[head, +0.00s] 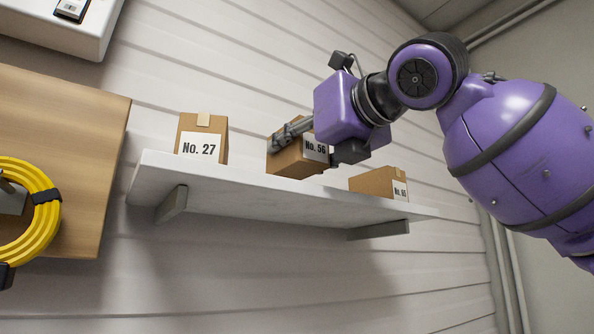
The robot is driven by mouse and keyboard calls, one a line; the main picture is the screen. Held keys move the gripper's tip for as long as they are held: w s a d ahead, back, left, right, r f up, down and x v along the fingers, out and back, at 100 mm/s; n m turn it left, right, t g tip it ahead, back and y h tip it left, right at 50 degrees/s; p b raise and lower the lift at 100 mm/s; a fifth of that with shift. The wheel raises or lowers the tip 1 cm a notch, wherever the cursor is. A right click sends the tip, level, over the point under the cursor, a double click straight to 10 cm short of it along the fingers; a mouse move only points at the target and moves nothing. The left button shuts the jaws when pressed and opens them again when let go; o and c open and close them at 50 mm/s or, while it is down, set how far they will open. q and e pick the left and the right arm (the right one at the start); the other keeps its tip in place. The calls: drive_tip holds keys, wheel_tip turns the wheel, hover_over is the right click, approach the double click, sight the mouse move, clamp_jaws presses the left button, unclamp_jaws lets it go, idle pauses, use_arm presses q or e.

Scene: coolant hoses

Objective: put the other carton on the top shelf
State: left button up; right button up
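A brown carton labelled No. 56 (284,162) is at the middle of the white wall shelf (250,190). My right gripper (318,143) reaches in from the right, with one finger along the carton's upper left and the other by its right side. It appears shut on this carton, which is slightly tilted. I cannot tell whether its base touches the shelf. Carton No. 27 (201,147) stands upright on the shelf at the left. Carton No. 65 (372,182), its label small, sits at the right end, partly hidden by the shelf edge. My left gripper is out of view.
A wooden board (75,130) with a coiled yellow hose (50,215) is on the wall at left. A white box-like unit (40,25) with a small labelled item (72,9) is at upper left. Gaps show on the shelf between the cartons. Pipes run down the right corner.

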sight(297, 175)
drive_tip(key=f, duration=0.3)
drive_tip(key=shift+w+f, duration=0.35)
drive_tip(key=shift+f, duration=0.05)
drive_tip(key=shift+s, duration=0.1)
drive_tip(key=shift+f, duration=0.15)
drive_tip(key=o, duration=1.3)
